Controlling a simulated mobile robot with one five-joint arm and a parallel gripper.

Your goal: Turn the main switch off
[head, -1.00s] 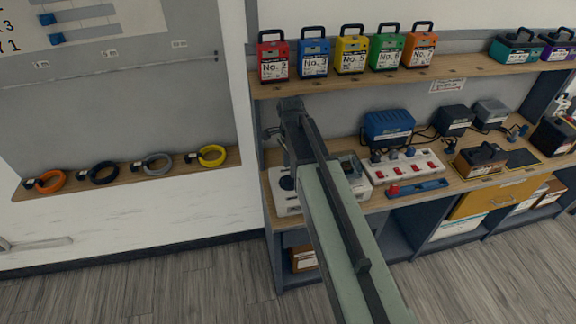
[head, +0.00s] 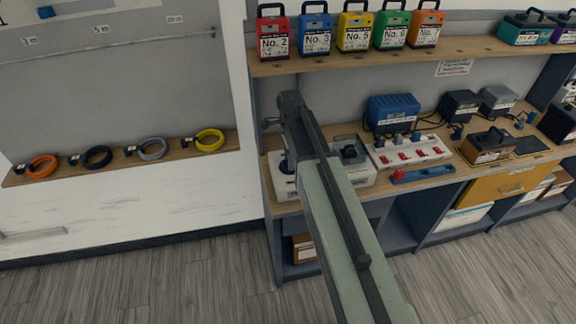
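My gripper (head: 290,104) is the dark end of my arm, at the left end of the workbench. Its fingers are not clear, so I cannot tell whether it is open or shut. A white power strip (head: 425,147) with several red rocker switches lies on the bench to its right. A blue bar (head: 432,173) with a red block at its left end lies in front of the strip. A white unit with a dark box on top (head: 355,163) and a white unit with a round dial (head: 283,188) sit near my arm, partly hidden by it. No main switch label is readable.
Coloured battery packs (head: 355,32) stand on the shelf (head: 365,61) above the bench. A blue charger (head: 394,112), dark chargers (head: 460,105) and a brown-black battery (head: 488,146) stand on the bench. The floor (head: 150,290) in front is clear.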

